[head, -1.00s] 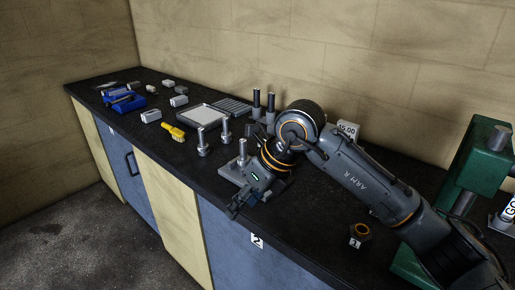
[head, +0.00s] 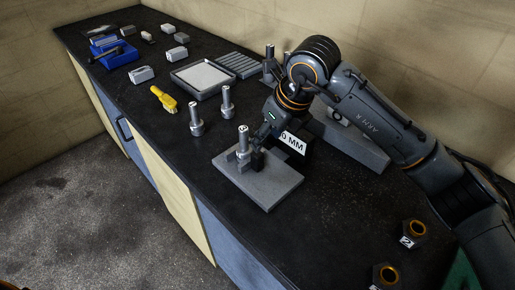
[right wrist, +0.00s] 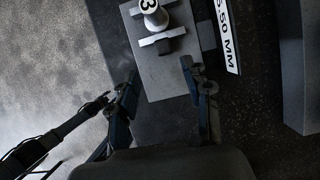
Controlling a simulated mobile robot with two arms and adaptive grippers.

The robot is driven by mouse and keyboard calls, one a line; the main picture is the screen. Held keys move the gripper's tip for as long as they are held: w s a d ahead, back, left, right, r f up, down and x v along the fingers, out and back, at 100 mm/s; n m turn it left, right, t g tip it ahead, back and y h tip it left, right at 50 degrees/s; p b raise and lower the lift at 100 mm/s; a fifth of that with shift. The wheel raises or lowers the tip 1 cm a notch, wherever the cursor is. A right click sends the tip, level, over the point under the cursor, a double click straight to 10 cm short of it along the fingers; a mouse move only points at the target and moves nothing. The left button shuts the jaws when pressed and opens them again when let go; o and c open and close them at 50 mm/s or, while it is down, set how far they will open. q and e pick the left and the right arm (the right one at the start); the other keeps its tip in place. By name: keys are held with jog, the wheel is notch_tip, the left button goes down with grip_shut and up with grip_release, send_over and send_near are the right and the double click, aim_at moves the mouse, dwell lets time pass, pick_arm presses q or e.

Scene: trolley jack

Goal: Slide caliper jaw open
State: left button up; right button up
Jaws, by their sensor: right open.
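A display plate (head: 292,142) ending in "0 MM" stands behind my right gripper. The right wrist view shows it as a label (right wrist: 227,35) reading "5.50 MM", with its start cut off. A long grey bar (head: 350,146) lies behind it. I cannot tell for certain which part is the caliper's sliding jaw. In front is a grey plate (head: 273,190) bearing an upright pin (head: 243,140) marked 3 and a dark block with a light crossbar (right wrist: 162,37). My right gripper (head: 259,143) is low over the plate; in the wrist view it (right wrist: 163,88) is open and empty. The left gripper does not show.
Two upright pins (head: 227,98) (head: 196,118), a yellow brush (head: 163,98) and a grey tray (head: 204,77) stand left of the plate. A blue holder (head: 112,53) is at the far left. Dark nuts (head: 413,233) (head: 386,275) lie at front right. The bench between is clear.

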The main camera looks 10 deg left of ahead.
aim_at(258, 154)
jog(key=p+x, duration=0.1)
jog(key=x, duration=0.4)
jog(key=p+x, duration=0.1)
jog(key=x, duration=0.3)
jog(key=shift+w+f, duration=0.3)
jog(key=shift+w+a+f+p, duration=0.1)
jog(key=shift+a+f+p, duration=0.05)
jog(key=shift+f+p, duration=0.2)
jog(key=shift+f, duration=0.1)
grip_shut()
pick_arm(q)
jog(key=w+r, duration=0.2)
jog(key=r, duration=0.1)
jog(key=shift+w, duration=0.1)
